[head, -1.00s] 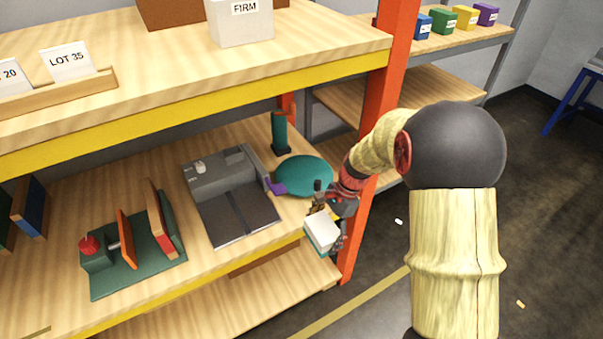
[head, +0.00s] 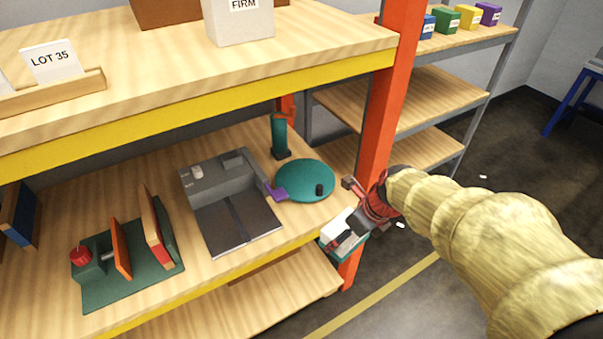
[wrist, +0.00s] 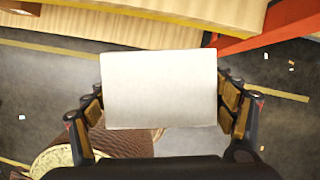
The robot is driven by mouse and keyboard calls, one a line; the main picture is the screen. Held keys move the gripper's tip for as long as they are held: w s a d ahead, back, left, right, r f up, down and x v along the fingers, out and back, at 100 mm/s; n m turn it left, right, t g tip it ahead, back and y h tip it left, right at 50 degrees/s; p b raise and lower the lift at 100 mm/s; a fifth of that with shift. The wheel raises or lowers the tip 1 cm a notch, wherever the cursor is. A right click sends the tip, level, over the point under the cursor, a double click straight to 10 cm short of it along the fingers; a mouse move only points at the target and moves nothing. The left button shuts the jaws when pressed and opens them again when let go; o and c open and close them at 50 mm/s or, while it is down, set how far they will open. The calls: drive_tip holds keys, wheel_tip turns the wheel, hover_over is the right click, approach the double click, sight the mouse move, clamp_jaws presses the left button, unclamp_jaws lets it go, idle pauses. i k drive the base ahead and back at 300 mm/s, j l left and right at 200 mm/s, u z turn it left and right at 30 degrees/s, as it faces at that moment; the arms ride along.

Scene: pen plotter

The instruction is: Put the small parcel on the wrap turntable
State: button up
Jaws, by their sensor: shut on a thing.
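The small parcel, a white-topped box (head: 342,229) with a teal lower side, is held by my gripper (head: 346,238) just off the front edge of the middle shelf, near the orange post. In the wrist view the parcel's pale face (wrist: 159,90) sits between the two fingers (wrist: 162,103), which press on its left and right sides. The wrap turntable, a round teal disc (head: 300,177), lies on the shelf behind and to the left of the parcel. A small dark peg (head: 319,190) stands on the disc, and nothing else is on it.
The orange post (head: 385,110) rises right beside my gripper. A grey machine (head: 228,200) with a purple piece (head: 278,194) stands left of the disc. A teal column (head: 280,137) stands behind it. The upper shelf's yellow beam (head: 200,110) hangs above.

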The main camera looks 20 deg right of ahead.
sight(303, 175)
drive_tip(key=i, duration=0.85)
